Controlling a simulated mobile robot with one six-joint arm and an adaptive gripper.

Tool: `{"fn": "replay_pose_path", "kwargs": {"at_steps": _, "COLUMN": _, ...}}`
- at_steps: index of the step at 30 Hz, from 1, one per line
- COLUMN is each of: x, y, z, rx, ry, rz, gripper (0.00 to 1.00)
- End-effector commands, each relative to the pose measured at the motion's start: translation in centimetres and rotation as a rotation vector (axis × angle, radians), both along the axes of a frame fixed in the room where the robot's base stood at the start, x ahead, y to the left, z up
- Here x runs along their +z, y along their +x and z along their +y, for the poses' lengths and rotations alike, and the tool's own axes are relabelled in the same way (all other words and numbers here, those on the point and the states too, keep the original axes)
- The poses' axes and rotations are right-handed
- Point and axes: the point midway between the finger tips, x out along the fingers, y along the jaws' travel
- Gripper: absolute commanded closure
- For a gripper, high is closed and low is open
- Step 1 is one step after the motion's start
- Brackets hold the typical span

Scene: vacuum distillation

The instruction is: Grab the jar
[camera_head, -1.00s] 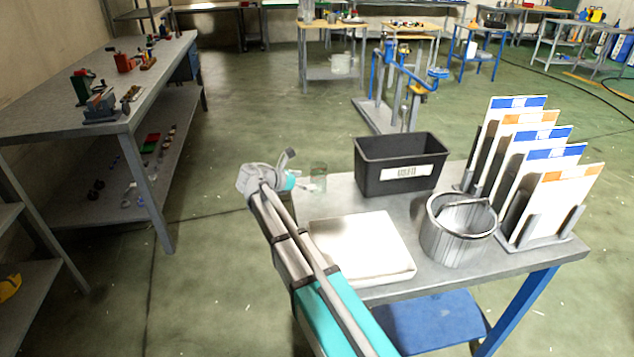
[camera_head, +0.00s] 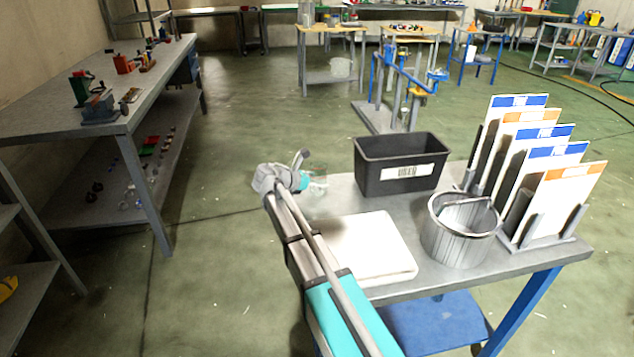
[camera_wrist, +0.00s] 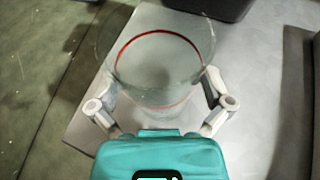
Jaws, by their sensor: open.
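The jar (camera_wrist: 158,62) is clear glass with a red ring. It stands near the table corner in the wrist view, between the two fingers of my gripper (camera_wrist: 158,90). The fingers are open, one on each side of the jar; I cannot tell whether they touch it. In the head view the jar (camera_head: 319,186) shows faintly just right of my gripper (camera_head: 304,180), and is partly hidden by it.
The metal table (camera_head: 490,262) holds a black labelled bin (camera_head: 400,165), a white square slab (camera_head: 365,245), a metal pot (camera_head: 458,238) and a rack of upright panels (camera_head: 540,190). The black bin (camera_wrist: 215,6) is close beyond the jar. A long workbench (camera_head: 60,118) stands at left.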

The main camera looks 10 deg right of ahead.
Motion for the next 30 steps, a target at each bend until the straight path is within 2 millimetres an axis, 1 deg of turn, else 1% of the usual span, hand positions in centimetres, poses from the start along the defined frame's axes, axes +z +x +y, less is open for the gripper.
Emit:
{"fn": "replay_pose_path", "kwargs": {"at_steps": 5, "x": 0.0, "y": -0.01, "z": 0.05, "rx": 0.0, "ry": 0.0, "rz": 0.0, "gripper": 0.0}}
{"fn": "replay_pose_path", "kwargs": {"at_steps": 6, "x": 0.0, "y": -0.01, "z": 0.05, "rx": 0.0, "ry": 0.0, "rz": 0.0, "gripper": 0.02}}
{"fn": "replay_pose_path", "kwargs": {"at_steps": 11, "x": 0.0, "y": -0.02, "z": 0.07, "rx": 0.0, "ry": 0.0, "rz": 0.0, "gripper": 0.32}}
{"fn": "replay_pose_path", "kwargs": {"at_steps": 12, "x": 0.0, "y": -0.01, "z": 0.07, "rx": 0.0, "ry": 0.0, "rz": 0.0, "gripper": 0.39}}
{"fn": "replay_pose_path", "kwargs": {"at_steps": 17, "x": -0.01, "y": -0.01, "z": 0.09, "rx": 0.001, "ry": 0.0, "rz": 0.0, "gripper": 0.69}}
{"fn": "replay_pose_path", "kwargs": {"at_steps": 18, "x": -0.01, "y": -0.01, "z": 0.09, "rx": 0.001, "ry": 0.0, "rz": 0.0, "gripper": 0.76}}
{"fn": "replay_pose_path", "kwargs": {"at_steps": 19, "x": -0.01, "y": -0.01, "z": 0.09, "rx": 0.001, "ry": 0.0, "rz": 0.0, "gripper": 0.8}}
{"fn": "replay_pose_path", "kwargs": {"at_steps": 30, "x": 0.21, "y": 0.0, "z": 0.12, "rx": 0.001, "ry": 0.0, "rz": 0.0, "gripper": 0.8}}
